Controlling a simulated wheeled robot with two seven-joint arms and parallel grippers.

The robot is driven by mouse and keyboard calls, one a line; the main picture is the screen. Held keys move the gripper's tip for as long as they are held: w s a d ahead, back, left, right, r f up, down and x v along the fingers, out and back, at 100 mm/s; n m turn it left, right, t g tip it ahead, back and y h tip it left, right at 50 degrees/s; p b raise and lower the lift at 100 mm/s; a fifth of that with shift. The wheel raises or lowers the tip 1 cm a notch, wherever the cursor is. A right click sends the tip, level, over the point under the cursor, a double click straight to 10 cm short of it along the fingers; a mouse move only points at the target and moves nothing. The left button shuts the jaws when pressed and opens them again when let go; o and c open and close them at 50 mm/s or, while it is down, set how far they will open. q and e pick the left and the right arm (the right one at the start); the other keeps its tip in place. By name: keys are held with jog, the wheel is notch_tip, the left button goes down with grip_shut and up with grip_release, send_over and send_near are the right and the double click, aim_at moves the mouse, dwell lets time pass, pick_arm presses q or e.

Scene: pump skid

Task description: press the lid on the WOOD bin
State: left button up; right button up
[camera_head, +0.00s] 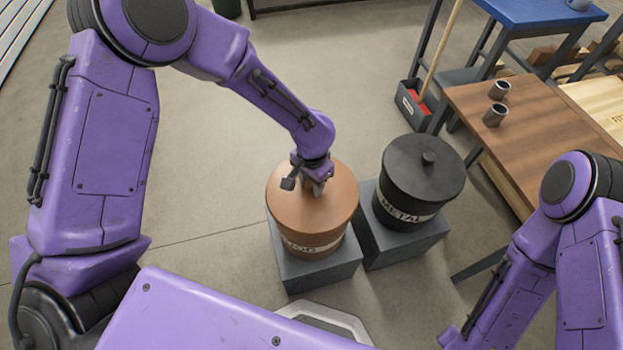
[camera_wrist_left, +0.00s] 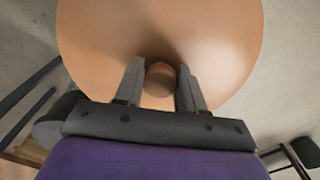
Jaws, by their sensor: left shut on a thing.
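The WOOD bin (camera_head: 312,246) is a copper-brown round bin on a grey block, its white label partly readable. Its brown lid (camera_head: 287,205) sits on top of it; whether it is fully seated I cannot tell. My left gripper (camera_head: 315,187) is above the middle of the lid, pointing down. In the left wrist view, the gripper's two grey fingers (camera_wrist_left: 161,88) are on either side of the lid's round knob (camera_wrist_left: 159,80), shut on it. The lid (camera_wrist_left: 215,45) fills the upper middle there. My right arm shows at the right edge, its gripper out of view.
A black METAL bin (camera_head: 403,205) with a knobbed black lid stands close to the right on its own grey block (camera_head: 408,243). A wooden table (camera_head: 535,125) with two metal cups (camera_head: 495,115) is at the right. The floor left of the bins is clear.

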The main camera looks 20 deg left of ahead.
pick_arm(q)
jog(key=shift+p, duration=0.9)
dwell(0.8)
jog(key=shift+f, duration=0.15)
dwell(1.0)
jog(key=shift+p, duration=0.65)
jog(key=o, duration=1.7)
notch_tip(320, 180, up, 7)
jog(key=p, duration=0.8)
